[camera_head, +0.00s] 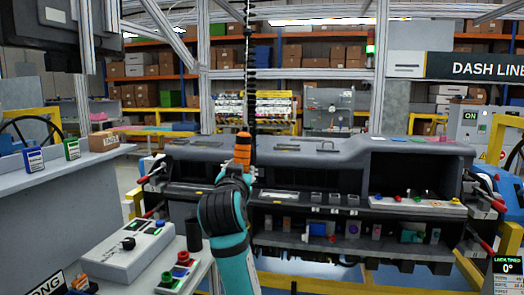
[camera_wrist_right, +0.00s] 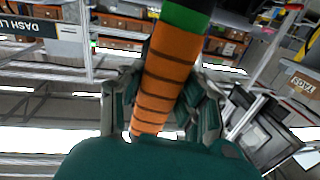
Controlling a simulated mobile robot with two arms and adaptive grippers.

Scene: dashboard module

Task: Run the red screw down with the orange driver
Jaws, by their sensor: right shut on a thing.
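The orange driver (camera_head: 242,150) stands nearly upright in front of the dashboard module (camera_head: 320,155), below a dark coiled cable (camera_head: 249,60). My right gripper (camera_head: 240,172) is shut around its lower part. In the right wrist view the orange, dark-ringed driver body (camera_wrist_right: 167,72) with a green band runs between the fingers (camera_wrist_right: 160,108). The driver's tip is not visible. Small coloured parts, one of them red (camera_head: 397,198), sit on a pale strip (camera_head: 440,208) at the module's right; I cannot tell whether it is the red screw. My left gripper is not in view.
A grey control box (camera_head: 125,252) and a stand with coloured buttons (camera_head: 178,272) are at the lower left. A grey bench (camera_head: 60,215) with small boxes is at left. Red-handled clamps (camera_head: 150,178) flank the module. Metal posts (camera_head: 203,80) rise behind.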

